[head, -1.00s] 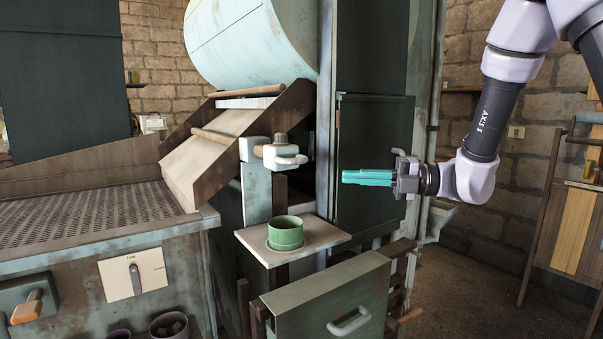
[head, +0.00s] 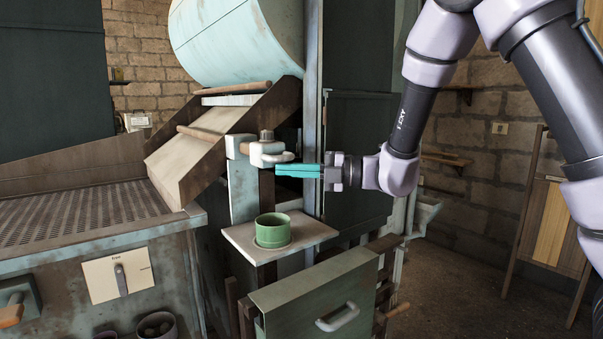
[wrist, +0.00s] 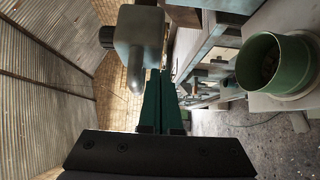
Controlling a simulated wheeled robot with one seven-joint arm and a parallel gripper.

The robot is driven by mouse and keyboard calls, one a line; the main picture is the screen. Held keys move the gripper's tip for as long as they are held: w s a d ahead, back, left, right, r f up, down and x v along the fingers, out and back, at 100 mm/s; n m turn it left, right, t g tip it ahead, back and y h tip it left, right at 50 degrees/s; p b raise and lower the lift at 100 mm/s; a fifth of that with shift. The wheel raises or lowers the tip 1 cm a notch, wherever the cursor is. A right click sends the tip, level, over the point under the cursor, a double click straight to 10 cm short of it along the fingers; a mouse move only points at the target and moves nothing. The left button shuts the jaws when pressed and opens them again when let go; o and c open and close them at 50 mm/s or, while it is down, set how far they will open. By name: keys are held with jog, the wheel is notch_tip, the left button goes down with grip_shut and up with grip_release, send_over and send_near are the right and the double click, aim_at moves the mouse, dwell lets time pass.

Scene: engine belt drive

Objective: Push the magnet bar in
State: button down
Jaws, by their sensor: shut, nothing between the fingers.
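My gripper (head: 279,171) has teal fingers, shut and empty, pointing left. The fingertips are close beside the fitting's rounded end, slightly below it in the head view. I cannot tell whether they touch. The fingers also show in the wrist view (wrist: 161,80).
A green cup (head: 272,230) stands on a small shelf (head: 318,232) below my gripper. A green drawer box with a handle (head: 338,318) is lower down. The chute (head: 190,155) and a pale drum (head: 235,40) are behind left. Open floor lies right.

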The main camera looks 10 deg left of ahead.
jog(key=shift+w+a, duration=0.15)
jog(key=w+a, duration=0.2)
jog(key=a, duration=0.1)
jog(key=w+a, duration=0.3)
jog(key=shift+w+a, duration=0.35)
jog(key=shift+w+r, duration=0.1)
jog(key=shift+r, duration=0.05)
